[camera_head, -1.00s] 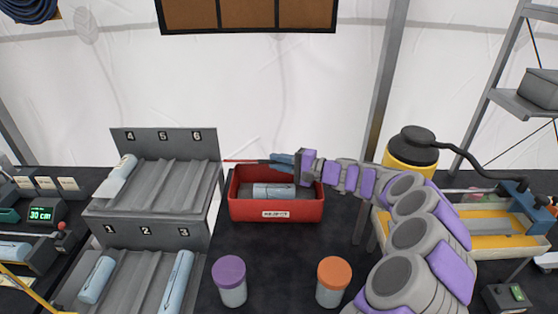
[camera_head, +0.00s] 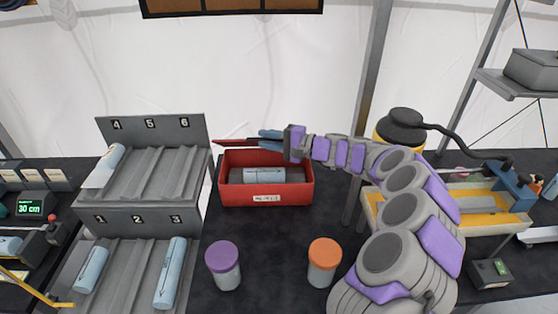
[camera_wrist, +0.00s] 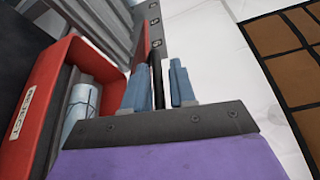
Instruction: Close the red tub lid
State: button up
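The red tub (camera_head: 265,192) stands on the dark table with its top open, and a pale blue cylinder (camera_head: 264,175) lies inside. Its lid (camera_head: 236,142) shows as a thin red and dark strip, nearly edge-on, above the tub's back rim. My gripper (camera_head: 270,141) is at the back of the tub beside this strip. In the wrist view, the two blue fingers of my gripper (camera_wrist: 161,88) are apart, with a dark narrow edge between them, probably the lid. A light gap shows beside the right finger. The tub (camera_wrist: 40,100) is at left there.
A grey numbered rack (camera_head: 150,180) with blue cylinders stands left of the tub. Purple-lidded (camera_head: 223,265) and orange-lidded (camera_head: 324,262) jars stand in front. A yellow container (camera_head: 398,130) and tray (camera_head: 485,222) are at right.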

jog(key=s+d+r+p, duration=0.1)
jog(key=s, duration=0.7)
jog(key=s+d+r+p, duration=0.1)
jog(key=s+d, duration=0.1)
jog(key=s, duration=0.5)
jog(key=shift+s+d+r, duration=0.2)
jog(key=shift+s+d, duration=0.05)
jog(key=shift+s, duration=0.15)
